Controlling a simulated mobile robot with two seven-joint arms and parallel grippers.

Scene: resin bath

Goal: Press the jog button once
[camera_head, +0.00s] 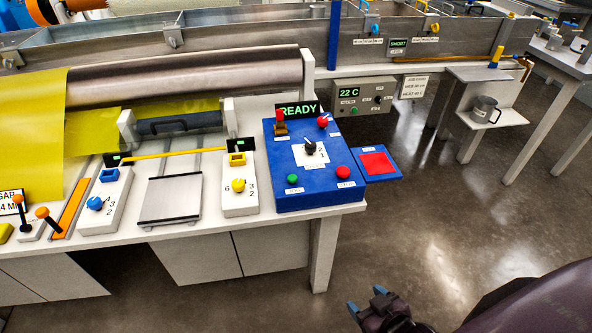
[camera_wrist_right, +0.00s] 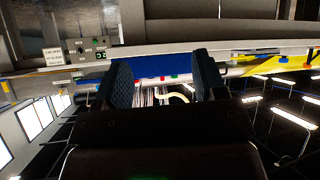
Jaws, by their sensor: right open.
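A blue control box (camera_head: 316,190) sits on the right end of the white bench, with a READY display at its back. It carries a green button (camera_head: 292,179), a red button (camera_head: 343,171), a black knob (camera_head: 310,148) and red controls at the back. Their small labels are unreadable, so I cannot tell which is the jog button. A red square pad (camera_head: 376,162) lies on a blue plate to the box's right. My right gripper (camera_head: 366,299) is open and empty, in front of the bench, apart from the box. The right wrist view shows the blue box (camera_wrist_right: 150,68) beyond its fingers.
Left of the box stand a white unit with a yellow knob (camera_head: 238,186), a grey plate (camera_head: 171,198) and a unit with a blue knob (camera_head: 95,204). A grey panel reading 22 C (camera_head: 362,97) is behind. Open floor lies right.

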